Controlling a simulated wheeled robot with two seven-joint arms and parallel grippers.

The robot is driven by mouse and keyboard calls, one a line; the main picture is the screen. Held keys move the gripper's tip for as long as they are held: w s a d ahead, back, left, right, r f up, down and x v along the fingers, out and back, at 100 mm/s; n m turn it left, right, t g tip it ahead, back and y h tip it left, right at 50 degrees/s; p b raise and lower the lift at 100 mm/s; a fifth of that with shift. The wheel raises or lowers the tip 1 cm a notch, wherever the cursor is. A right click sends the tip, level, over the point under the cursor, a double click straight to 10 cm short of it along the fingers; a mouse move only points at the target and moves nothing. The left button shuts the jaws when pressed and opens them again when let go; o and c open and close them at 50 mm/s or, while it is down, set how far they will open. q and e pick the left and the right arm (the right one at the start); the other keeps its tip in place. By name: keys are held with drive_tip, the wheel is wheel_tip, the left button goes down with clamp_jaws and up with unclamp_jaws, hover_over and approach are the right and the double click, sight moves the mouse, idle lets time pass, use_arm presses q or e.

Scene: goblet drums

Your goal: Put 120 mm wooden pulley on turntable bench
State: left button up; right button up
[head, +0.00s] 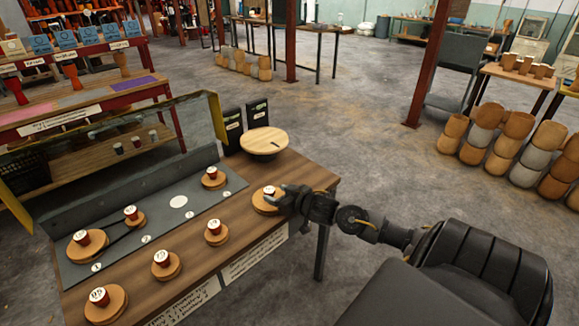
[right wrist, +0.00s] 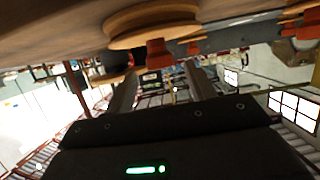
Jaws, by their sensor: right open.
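A wide wooden pulley (head: 263,205) with a red knob lies on the right end of the wooden bench (head: 300,175); its label is too small to read surely. My right gripper (head: 283,198) is beside it on the right and hides part of it. In the right wrist view, which is upside down, the pulley (right wrist: 152,22) and its red knob (right wrist: 159,54) show just beyond the fingertips. The right gripper (right wrist: 161,72) is open and empty, with the knob in line with the gap. A round light wooden turntable (head: 264,140) stands at the bench's back edge. My left gripper is not in view.
Two black boxes (head: 257,110) stand near the turntable.

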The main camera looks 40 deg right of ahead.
drive_tip(key=v, duration=0.7)
drive_tip(key=s+d+f+m+g+h, duration=0.1)
drive_tip(key=s+d+f+g, duration=0.1)
drive_tip(key=f, duration=0.8)
drive_tip(key=s+d+f+g+h, duration=0.1)
drive_tip(key=s+d+f, duration=0.2)
drive_tip(key=f, duration=0.7)
drive_tip(key=s+a+f+g, duration=0.1)
drive_tip(key=s+f+g, duration=0.1)
drive_tip(key=s+f, duration=0.35)
drive_tip(key=s+a+f+g, duration=0.1)
drive_tip(key=s+f+g, duration=0.15)
drive_tip(key=f, duration=0.65)
drive_tip(key=s+a+f+n+g, duration=0.1)
drive_tip(key=s+a+f, duration=0.5)
drive_tip(key=s, duration=0.3)
drive_tip(key=s+a+f+n+g+y, duration=0.1)
drive_tip(key=s+a+f+g, duration=0.1)
drive_tip(key=s+a+f, duration=0.5)
drive_tip(key=s+a+f+n+g+y, duration=0.1)
drive_tip(key=s+a+f+g, duration=0.1)
drive_tip(key=s+a+f, duration=0.5)
drive_tip(key=s, duration=0.5)
drive_tip(key=shift+s+n, duration=0.3)
drive_tip(key=shift+n, duration=0.1)
